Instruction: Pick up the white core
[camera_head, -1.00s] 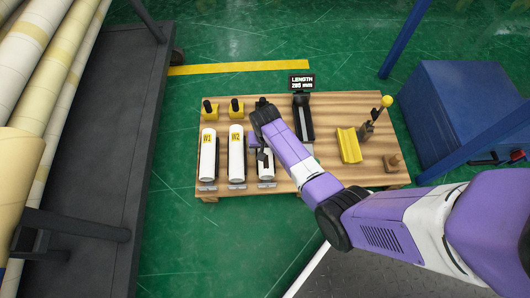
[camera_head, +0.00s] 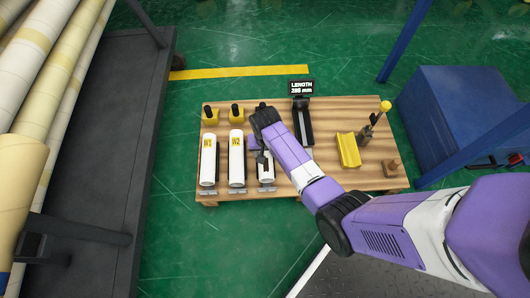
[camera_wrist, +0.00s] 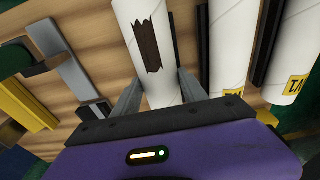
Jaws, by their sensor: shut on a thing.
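Three white cores lie side by side on the wooden table. The left one, marked W1 (camera_head: 208,162), and the middle one, marked W2 (camera_head: 237,160), are clear of my gripper. The third white core (camera_head: 266,181) is partly hidden under my arm. In the wrist view this core (camera_wrist: 137,17) has a brown, torn-edged patch on its side. My gripper (camera_wrist: 158,88) is shut on it, one finger on each side; it also shows in the head view (camera_head: 260,157). I cannot tell whether the core is lifted off the table.
A black trough (camera_head: 302,122) with a length display (camera_head: 301,87) stands right of the cores. A yellow V-block (camera_head: 348,150), a yellow-knobbed lever (camera_head: 385,106) and a small wooden block (camera_head: 391,167) are further right. Two yellow-based black pieces (camera_head: 236,115) stand behind W1 and W2.

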